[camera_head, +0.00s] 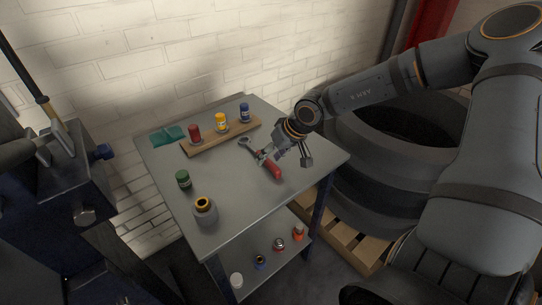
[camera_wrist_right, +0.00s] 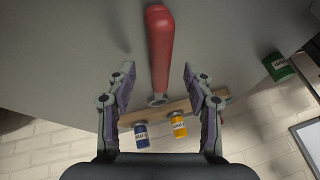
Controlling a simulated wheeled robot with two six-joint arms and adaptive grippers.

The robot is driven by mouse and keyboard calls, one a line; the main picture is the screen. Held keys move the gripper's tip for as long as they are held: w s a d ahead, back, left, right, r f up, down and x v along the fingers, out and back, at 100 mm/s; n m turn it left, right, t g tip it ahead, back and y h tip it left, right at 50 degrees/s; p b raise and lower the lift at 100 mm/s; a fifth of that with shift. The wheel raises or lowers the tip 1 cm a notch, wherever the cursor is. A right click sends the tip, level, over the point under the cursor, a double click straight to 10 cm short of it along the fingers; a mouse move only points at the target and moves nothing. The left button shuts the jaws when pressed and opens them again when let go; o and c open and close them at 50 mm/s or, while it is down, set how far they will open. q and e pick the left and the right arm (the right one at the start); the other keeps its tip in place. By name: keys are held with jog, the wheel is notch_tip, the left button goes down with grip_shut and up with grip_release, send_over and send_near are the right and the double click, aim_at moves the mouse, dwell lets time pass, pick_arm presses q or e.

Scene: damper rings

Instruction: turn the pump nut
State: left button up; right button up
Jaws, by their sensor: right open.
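A wrench with a red handle (camera_head: 273,170) and a grey head (camera_head: 245,143) lies on the grey table top. My right gripper (camera_head: 283,157) is open just above it. In the right wrist view the red handle (camera_wrist_right: 160,45) runs between the spread fingers (camera_wrist_right: 158,76), with no visible grip on it. The gripper hides part of the wrench in the head view. A dark blue machine (camera_head: 62,190) at the left carries a grey hex-shaped part (camera_head: 84,216), which may be the pump nut; I cannot be sure.
A wooden strip (camera_head: 222,137) with red, yellow and blue cans stands at the table's back. Tyres (camera_head: 385,150) stand right of the table.

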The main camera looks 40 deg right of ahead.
notch_tip(320, 180, up, 10)
dwell(0.6)
dwell(0.7)
